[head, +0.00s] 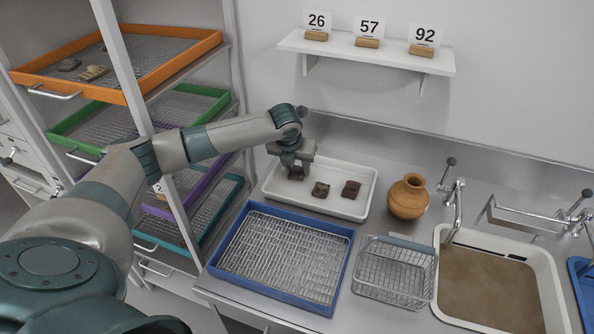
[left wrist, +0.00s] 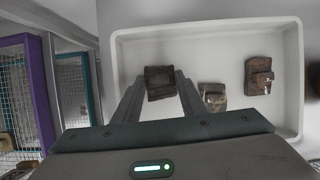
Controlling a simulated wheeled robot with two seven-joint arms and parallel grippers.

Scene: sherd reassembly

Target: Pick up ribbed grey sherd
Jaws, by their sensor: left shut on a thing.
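The ribbed grey sherd (left wrist: 159,82) is dark and roughly square. It sits between the two fingers of my left gripper (left wrist: 161,92), which is shut on it, over the left part of the white tray (left wrist: 215,36). In the head view my left gripper (head: 296,170) points down at the tray's left end, and the sherd there is mostly hidden by it. I cannot tell whether the sherd touches the tray floor. Two brown sherds lie in the tray to the right: a middle one (head: 320,190) and a right one (head: 351,189). My right gripper is not in view.
A blue rack tray (head: 340,270) and a wire basket (head: 395,270) stand in front. A clay jar (head: 408,197) and a sink (head: 500,285) with a tap are at the right. Shelves with an orange tray (head: 185,62) stand left. Number cards sit on a wall shelf (head: 375,53).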

